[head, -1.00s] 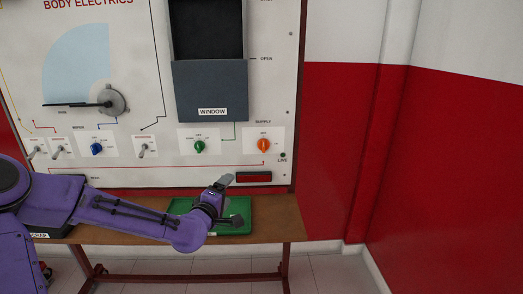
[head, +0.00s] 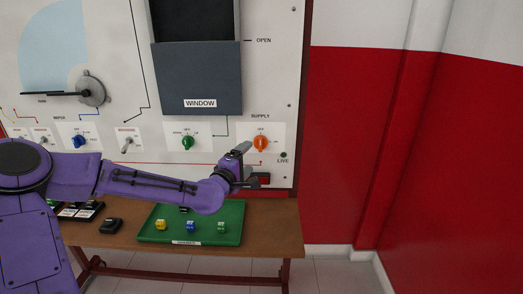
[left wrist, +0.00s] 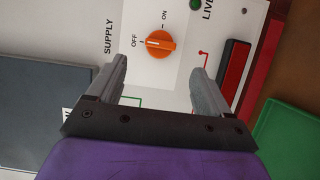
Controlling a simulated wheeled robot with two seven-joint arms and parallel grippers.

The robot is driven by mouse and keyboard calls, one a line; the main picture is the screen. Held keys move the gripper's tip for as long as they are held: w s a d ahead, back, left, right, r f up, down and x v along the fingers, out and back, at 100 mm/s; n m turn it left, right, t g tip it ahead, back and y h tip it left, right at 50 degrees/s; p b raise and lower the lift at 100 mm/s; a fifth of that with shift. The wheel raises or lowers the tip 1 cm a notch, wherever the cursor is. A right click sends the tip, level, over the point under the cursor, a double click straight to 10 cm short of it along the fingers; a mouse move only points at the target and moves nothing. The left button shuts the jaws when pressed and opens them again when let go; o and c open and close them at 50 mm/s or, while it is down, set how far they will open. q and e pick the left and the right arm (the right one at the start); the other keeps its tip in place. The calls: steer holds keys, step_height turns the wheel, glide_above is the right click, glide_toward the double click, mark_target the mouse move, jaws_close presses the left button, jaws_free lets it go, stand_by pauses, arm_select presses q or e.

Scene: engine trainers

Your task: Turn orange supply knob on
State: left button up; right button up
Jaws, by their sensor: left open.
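The orange supply knob (head: 261,143) sits on its white plate at the lower right of the panel, under the SUPPLY label. In the left wrist view the knob (left wrist: 160,44) shows between and beyond my fingertips, with its white mark toward OFF. My left gripper (head: 245,163) is open and empty, just below and left of the knob in the head view, apart from it. Its two fingers (left wrist: 163,83) also show in the left wrist view. My right gripper is not in view.
The LIVE lamp (head: 283,155) is dark green, right of the knob. A green knob (head: 187,143) and the window unit (head: 197,78) are to the left. A green tray (head: 152,238) with small coloured parts lies on the bench (head: 284,218) below.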

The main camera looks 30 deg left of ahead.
mark_target(259, 146)
arm_select(q)
steer(key=w, duration=0.3)
steer(key=w+a, duration=0.1)
steer(key=w, duration=0.4)
steer(key=shift+w+a+p, duration=0.2)
steer(key=shift+w+p, duration=0.1)
steer(key=shift+p, duration=0.1)
steer(key=shift+f, duration=0.1)
steer(key=c, duration=1)
